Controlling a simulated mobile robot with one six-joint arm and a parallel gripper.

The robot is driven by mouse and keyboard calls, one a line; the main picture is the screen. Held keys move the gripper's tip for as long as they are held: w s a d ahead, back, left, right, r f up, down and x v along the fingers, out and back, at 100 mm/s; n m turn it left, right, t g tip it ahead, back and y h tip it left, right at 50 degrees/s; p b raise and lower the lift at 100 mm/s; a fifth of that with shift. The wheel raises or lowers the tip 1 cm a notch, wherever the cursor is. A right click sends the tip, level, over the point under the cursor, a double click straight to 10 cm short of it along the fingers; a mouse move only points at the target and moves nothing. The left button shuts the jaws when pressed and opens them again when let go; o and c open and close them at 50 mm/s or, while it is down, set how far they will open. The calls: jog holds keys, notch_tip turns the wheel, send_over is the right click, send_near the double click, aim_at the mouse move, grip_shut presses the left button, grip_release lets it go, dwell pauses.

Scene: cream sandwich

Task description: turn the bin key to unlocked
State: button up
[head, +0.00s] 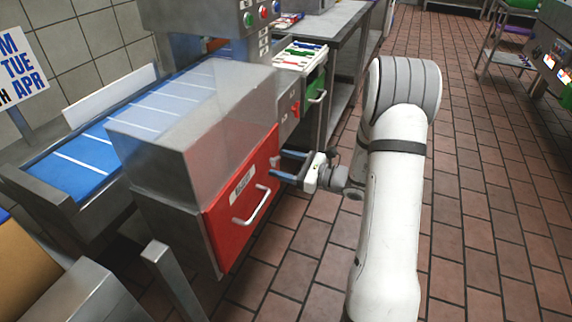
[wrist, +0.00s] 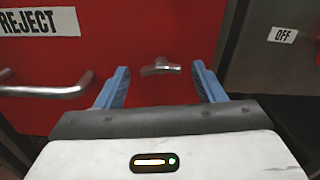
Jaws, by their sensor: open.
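The bin key (wrist: 161,67) is a small silver bar on the red reject bin front (wrist: 165,25), lying roughly horizontal in the wrist view. My gripper (wrist: 160,82) is open, with one blue finger on each side of the key and a gap on both sides. The key looks a little beyond the fingertips; touch cannot be made out. In the head view, my gripper (head: 277,164) reaches from the right to the right part of the red bin front (head: 225,215). The key is too small to make out there.
A silver bar handle (head: 252,207) sticks out from the bin front, left of my gripper; it also shows in the wrist view (wrist: 45,91). A red switch (head: 296,108) is on the grey panel right of the bin. Tiled floor (head: 480,220) is free at right.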

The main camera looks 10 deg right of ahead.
jog(key=c, duration=1)
jog(key=shift+f+m+p, duration=0.1)
jog(key=shift+m+p, duration=0.7)
jog(key=shift+p, duration=0.3)
jog(key=o, duration=1)
jog(key=p+v, duration=0.1)
jog(key=v, duration=0.6)
jog(key=shift+s+d, duration=0.25)
jog(key=shift+d, duration=0.05)
